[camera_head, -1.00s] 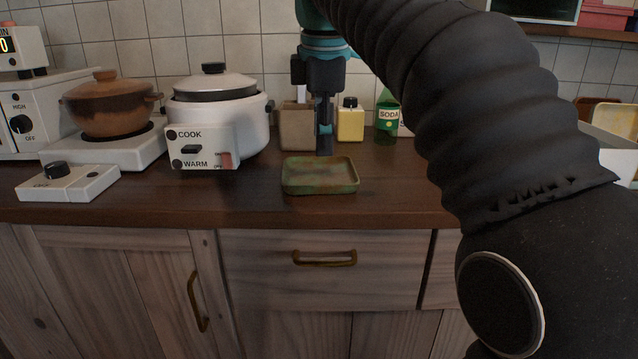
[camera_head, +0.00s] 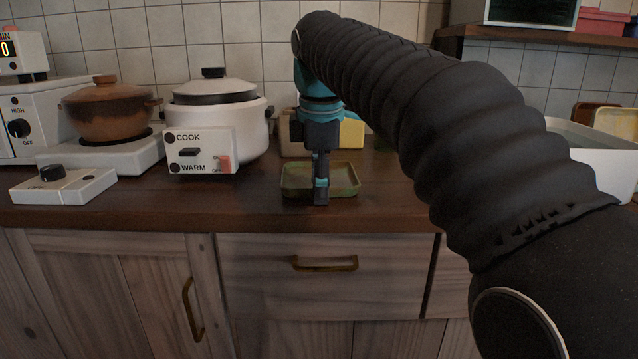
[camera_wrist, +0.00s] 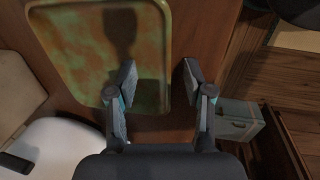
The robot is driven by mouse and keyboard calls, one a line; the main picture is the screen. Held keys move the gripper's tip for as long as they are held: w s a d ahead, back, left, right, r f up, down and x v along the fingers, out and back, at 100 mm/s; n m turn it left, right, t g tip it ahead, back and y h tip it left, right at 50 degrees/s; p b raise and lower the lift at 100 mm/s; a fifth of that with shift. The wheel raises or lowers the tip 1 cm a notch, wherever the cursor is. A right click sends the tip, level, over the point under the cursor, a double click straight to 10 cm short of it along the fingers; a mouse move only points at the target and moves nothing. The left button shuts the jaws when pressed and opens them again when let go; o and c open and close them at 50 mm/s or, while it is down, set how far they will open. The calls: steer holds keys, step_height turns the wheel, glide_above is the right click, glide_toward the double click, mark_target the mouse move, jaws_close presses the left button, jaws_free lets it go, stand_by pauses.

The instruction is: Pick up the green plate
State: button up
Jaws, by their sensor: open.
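The green plate (camera_head: 345,180), a shallow squarish tray with a raised rim and brownish mottling, lies flat on the dark wooden counter. In the wrist view the plate (camera_wrist: 85,45) fills the upper left. My gripper (camera_head: 321,197) points down at the plate's front rim and hides part of it. In the wrist view my gripper (camera_wrist: 160,78) is open and empty. Its left finger is over the plate and its right finger is outside the rim, with the plate's edge between them. I cannot tell whether either finger touches the plate.
A white rice cooker (camera_head: 215,120) stands left of the plate, with a brown pot (camera_head: 108,110) on a burner farther left. A beige container (camera_head: 291,140) and a yellow bottle (camera_head: 352,133) are behind. The counter's front edge (camera_head: 260,222) is close to the plate.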

jaws_close()
stand_by(0.3)
steer(key=shift+r, duration=0.1)
